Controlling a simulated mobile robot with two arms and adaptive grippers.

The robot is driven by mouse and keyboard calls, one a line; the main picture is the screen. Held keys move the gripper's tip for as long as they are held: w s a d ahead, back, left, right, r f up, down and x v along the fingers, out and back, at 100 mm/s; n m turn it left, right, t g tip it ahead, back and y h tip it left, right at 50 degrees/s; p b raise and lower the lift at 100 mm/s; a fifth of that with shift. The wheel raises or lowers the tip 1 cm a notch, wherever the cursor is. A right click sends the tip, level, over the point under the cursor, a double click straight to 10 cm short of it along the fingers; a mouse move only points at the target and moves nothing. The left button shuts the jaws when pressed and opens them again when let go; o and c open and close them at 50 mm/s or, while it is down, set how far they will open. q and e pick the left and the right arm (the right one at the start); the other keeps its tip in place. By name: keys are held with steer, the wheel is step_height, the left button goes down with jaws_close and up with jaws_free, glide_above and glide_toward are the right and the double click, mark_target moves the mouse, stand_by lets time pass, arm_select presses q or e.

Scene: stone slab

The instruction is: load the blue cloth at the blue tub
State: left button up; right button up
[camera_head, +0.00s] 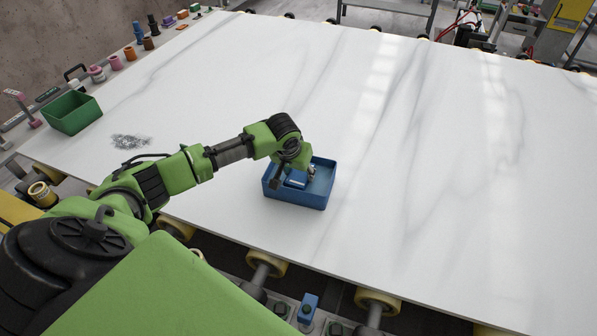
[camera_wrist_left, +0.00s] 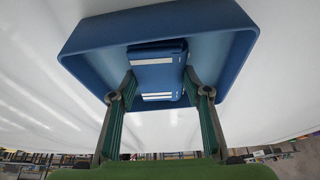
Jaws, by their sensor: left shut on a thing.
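The blue tub (camera_head: 292,198) stands on the white slab (camera_head: 420,210), near its front edge. It fills the top of the left wrist view (camera_wrist_left: 90,50). The blue cloth (camera_head: 296,181) is a folded bundle with pale stripes, inside the tub's outline. In the left wrist view the cloth (camera_wrist_left: 158,72) sits between the two fingers. My left gripper (camera_wrist_left: 160,86) is shut on it and reaches down into the tub. I cannot tell whether the cloth touches the tub's floor. My right gripper is not in view.
A green bin (camera_head: 72,116) stands at the slab's left edge. Grey debris (camera_head: 130,141) lies on the slab near it. Small colored items line the far left edge. A small blue object (camera_head: 308,308) is below the front edge, among rollers. The slab right of the tub is clear.

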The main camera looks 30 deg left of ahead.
mark_target(299, 174)
arm_select(q)
steer(key=shift+s+f+p, duration=0.1)
steer(key=shift+p, duration=0.2)
stand_by(0.9)
stand_by(0.5)
step_height(299, 174, up, 7)
steer(key=p, duration=0.8)
stand_by(0.3)
stand_by(0.4)
